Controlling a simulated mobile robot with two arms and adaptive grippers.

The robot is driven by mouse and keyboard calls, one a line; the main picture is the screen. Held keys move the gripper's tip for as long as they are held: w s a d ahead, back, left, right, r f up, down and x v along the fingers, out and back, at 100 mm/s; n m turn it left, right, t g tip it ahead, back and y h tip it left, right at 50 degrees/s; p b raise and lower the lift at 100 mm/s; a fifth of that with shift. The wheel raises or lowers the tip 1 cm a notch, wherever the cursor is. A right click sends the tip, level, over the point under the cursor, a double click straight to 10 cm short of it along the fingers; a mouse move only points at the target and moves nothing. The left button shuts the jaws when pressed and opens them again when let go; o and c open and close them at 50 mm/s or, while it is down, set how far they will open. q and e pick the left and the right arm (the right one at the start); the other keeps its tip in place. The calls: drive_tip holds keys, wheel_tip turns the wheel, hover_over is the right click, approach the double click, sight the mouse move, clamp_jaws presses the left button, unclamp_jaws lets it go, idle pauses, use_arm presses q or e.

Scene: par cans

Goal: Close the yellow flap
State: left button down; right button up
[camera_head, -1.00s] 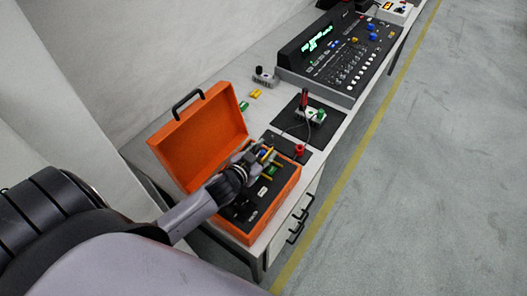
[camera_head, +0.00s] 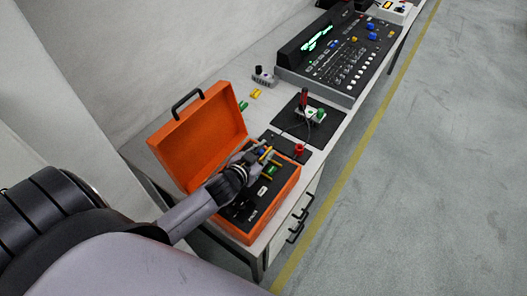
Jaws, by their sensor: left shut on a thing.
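The orange case (camera_head: 212,124) stands with its lid up on the bench's near end. Its dark panel (camera_head: 243,213) carries small coloured parts. The yellow flap (camera_head: 267,155) is a small yellow piece at the back of this panel, partly hidden by my gripper. My left gripper (camera_head: 259,157) reaches over the panel from the left and is shut on the yellow flap. The flap's exact angle is too small to tell. My right gripper is not in view.
A small green part (camera_head: 272,170) and a red knob (camera_head: 299,150) lie close by. A black pad (camera_head: 325,130) with a cabled device and a console (camera_head: 340,60) stand further along the bench. The open lid rises left of my gripper.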

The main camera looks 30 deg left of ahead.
use_arm(q)
drive_tip(key=shift+d, duration=0.1)
idle(0.3)
drive_tip(key=shift+d+f+m+y+b, duration=0.1)
drive_tip(key=shift+d+m+y+b, duration=0.3)
drive_tip(key=shift+m+y, duration=0.2)
drive_tip(key=shift+s+d+f+m+b, duration=0.1)
drive_tip(key=shift+d+f+m+b, duration=0.05)
drive_tip(key=shift+d+m+b, duration=0.3)
drive_tip(key=shift+d+f+m+t+y+b, duration=0.15)
drive_tip(key=shift+d+m+t+y+b, duration=0.25)
drive_tip(key=shift+m+y+b, duration=0.45)
drive_tip(key=shift+d+m+b, duration=0.35)
drive_tip(key=shift+m+b, duration=0.15)
drive_tip(key=shift+b, duration=0.25)
drive_tip(key=c, duration=1.8)
unclamp_jaws()
drive_tip(key=shift+o, duration=1.2)
